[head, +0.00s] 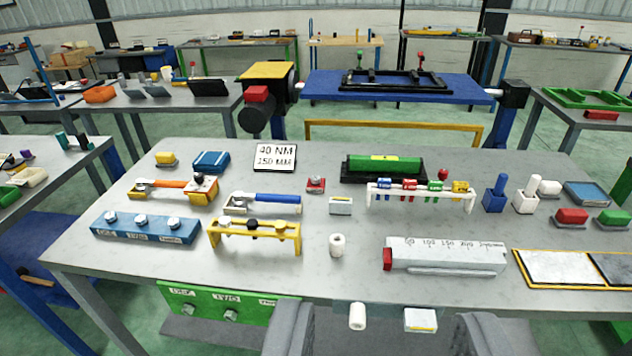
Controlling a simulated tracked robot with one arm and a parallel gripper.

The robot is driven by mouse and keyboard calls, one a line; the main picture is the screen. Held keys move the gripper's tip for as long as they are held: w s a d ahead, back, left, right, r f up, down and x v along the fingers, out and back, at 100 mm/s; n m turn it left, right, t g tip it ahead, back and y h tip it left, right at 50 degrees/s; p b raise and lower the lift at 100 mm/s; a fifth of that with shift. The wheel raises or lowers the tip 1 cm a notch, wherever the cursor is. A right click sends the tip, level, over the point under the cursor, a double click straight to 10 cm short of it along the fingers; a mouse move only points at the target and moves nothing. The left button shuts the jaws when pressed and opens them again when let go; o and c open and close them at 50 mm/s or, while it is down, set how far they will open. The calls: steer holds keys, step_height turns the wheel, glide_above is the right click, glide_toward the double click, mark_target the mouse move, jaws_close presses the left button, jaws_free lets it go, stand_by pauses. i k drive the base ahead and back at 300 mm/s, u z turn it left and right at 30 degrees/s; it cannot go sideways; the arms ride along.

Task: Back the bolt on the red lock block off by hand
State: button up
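The red lock block (316,186) is a small red block near the middle of the grey workbench (300,272). A grey bolt (316,178) stands on its top; how far it is screwed in is too small to tell. My gripper (383,322) is at the bottom edge of the view, its two dark grey fingers spread wide apart. It is open, well in front of the lock block and not touching it.
A white cylinder (337,245) and a white block (341,206) stand before the lock block. A green block in a black holder (384,166) and a rack (420,195) are to its right. Blue- and orange-handled tools (278,197) lie left. A long grey ruled block (445,252) lies front right.

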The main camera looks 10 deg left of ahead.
mark_target(315, 179)
steer(key=z, duration=0.35)
steer(key=i, duration=2)
steer(key=u, duration=0.4)
